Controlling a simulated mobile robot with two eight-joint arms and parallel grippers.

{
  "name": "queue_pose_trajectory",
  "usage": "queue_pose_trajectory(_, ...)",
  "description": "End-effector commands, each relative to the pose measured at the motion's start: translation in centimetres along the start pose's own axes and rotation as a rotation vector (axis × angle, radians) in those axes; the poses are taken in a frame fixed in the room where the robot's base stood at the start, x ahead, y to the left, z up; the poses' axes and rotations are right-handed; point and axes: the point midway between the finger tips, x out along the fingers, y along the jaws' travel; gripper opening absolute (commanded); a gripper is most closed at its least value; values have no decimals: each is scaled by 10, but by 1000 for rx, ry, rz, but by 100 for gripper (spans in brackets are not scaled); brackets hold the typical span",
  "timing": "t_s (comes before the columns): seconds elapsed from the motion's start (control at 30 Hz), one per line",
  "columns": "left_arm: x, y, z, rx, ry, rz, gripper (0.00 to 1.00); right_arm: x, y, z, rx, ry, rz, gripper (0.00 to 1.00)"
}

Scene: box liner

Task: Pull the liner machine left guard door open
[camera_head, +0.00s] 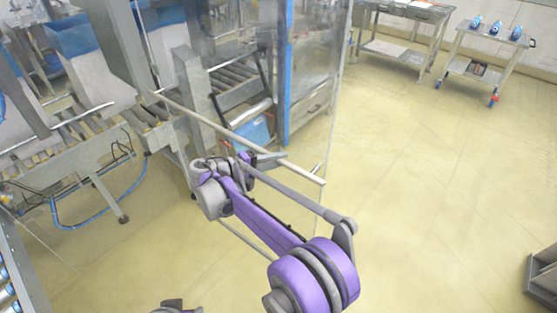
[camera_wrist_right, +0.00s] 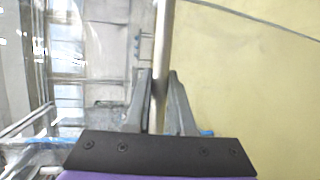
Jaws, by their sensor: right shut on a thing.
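The liner machine (camera_head: 182,75) stands at the upper left of the head view, with grey frame posts and roller tracks. A long pale bar (camera_head: 220,128) runs from its post out over the floor; it looks like part of a clear guard door, but the panel's outline is hard to make out. My right gripper (camera_head: 268,157) is at this bar, partway along it. In the right wrist view the bar (camera_wrist_right: 164,45) passes between the two fingers of my right gripper (camera_wrist_right: 161,85), which are shut on it. My left gripper is not identifiable.
Clear panels and a blue post (camera_head: 286,80) stand beyond the bar. A steel table (camera_head: 400,12) and a trolley (camera_head: 490,42) with several blue items are at the upper right. A grey object (camera_head: 543,285) is at the right edge. The yellow floor between is clear.

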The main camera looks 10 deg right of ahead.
Motion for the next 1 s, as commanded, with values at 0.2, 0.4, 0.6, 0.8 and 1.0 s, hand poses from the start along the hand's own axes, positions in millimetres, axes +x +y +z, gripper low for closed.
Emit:
queue_pose_trajectory(0.2,0,0,0,0,0,0,50,-1,1,-1,1,3,2,36)
queue_pose_trajectory(0.4,0,0,0,0,0,0,50,0,0,0,0,1,1,52)
queue_pose_trajectory(0.6,0,0,0,0,0,0,50,-2,0,0,0,1,0,52)
queue_pose_trajectory(0.8,1,0,1,0,-1,0,50,-27,0,-1,0,4,0,52)
queue_pose_trajectory(1.0,3,0,2,0,-1,0,50,-68,0,-1,0,4,0,52)
